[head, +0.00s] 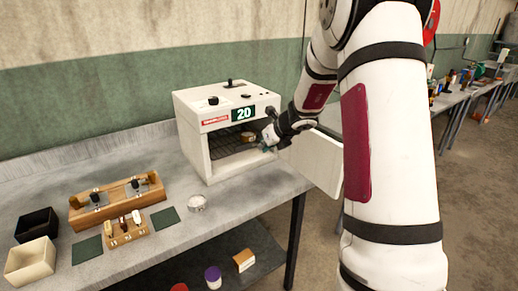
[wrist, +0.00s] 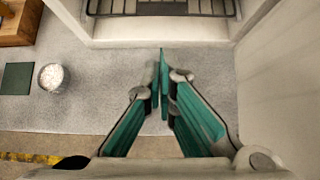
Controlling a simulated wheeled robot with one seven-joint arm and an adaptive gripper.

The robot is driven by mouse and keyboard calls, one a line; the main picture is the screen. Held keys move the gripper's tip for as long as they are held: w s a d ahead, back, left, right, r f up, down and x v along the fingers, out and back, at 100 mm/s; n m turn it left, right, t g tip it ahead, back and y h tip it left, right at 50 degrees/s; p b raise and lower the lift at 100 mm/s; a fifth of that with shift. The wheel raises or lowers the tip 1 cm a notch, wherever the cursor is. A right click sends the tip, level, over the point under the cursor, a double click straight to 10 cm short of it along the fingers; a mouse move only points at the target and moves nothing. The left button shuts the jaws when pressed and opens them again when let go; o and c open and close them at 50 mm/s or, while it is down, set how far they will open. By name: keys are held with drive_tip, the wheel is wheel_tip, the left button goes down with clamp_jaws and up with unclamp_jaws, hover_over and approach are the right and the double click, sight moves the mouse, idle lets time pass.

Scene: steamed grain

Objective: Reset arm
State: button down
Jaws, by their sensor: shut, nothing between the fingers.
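My gripper (head: 268,146) is in front of the open white oven (head: 195,148), near its right side and the open door (head: 318,160). In the wrist view my gripper (wrist: 162,80) has its green fingers together at the tips, with nothing held. The oven's dark rack (wrist: 165,6) shows at the top of that view, beyond the fingertips. A small brownish item (head: 248,136) sits inside the oven, partly hidden by my gripper. My white arm reaches down from the upper right of the head view.
The open door stands close on the gripper's right. A small round white dish (head: 197,203) is on the table (head: 225,218). A wooden rack (head: 118,202), green mats (head: 87,250), a black box (head: 36,226) and a cream box (head: 30,262) stand left. A shelf below holds several items.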

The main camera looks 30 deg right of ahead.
drive_tip(key=s+a+r+n+g+y, duration=0.1)
drive_tip(key=s+a+r+n+y, duration=0.1)
drive_tip(key=s+a+r+n, duration=0.7)
drive_tip(key=s+a+r+n+g+y, duration=0.1)
drive_tip(key=s+a+r+n, duration=0.45)
drive_tip(key=a+n, duration=0.55)
drive_tip(key=s+a+n+g+h, duration=0.2)
drive_tip(key=s+n+h, duration=0.1)
drive_tip(key=s+n, duration=1.2)
drive_tip(key=s, duration=0.7)
drive_tip(key=shift+s+a+f+n, duration=0.25)
drive_tip(key=shift+s+a+n, duration=0.05)
drive_tip(key=shift+a, duration=0.05)
drive_tip(key=shift+d, duration=0.1)
